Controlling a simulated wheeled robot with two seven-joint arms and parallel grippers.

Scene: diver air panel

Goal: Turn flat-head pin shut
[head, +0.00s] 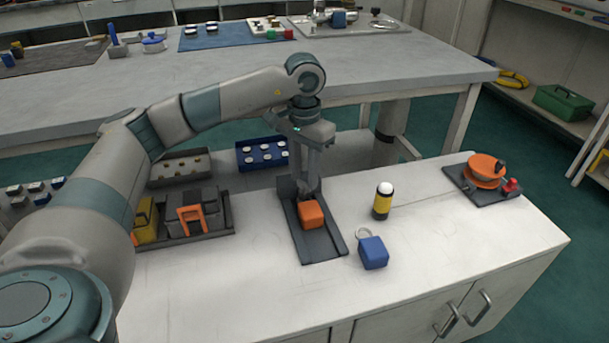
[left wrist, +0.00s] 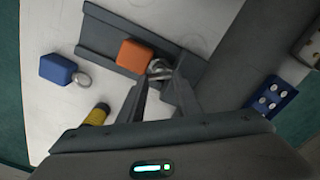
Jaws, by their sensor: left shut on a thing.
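An orange block (head: 312,214) lies in a dark grey channel-shaped tray (head: 322,248) on the white bench top. In the left wrist view, the orange block (left wrist: 134,55) has a silver metal ring (left wrist: 159,69) at its end. My left gripper (head: 307,190) points down over the tray just behind the block. Its fingers (left wrist: 160,82) are closed in at the ring; their tips hide part of it. I cannot single out a flat-head pin in either view. My right gripper is not in view.
A blue block with a ring (head: 373,252) and a yellow-black cylinder with white top (head: 382,200) stand right of the tray. An orange round handwheel (head: 485,170) sits on a plate at far right. A dark caddy (head: 225,228) is at left.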

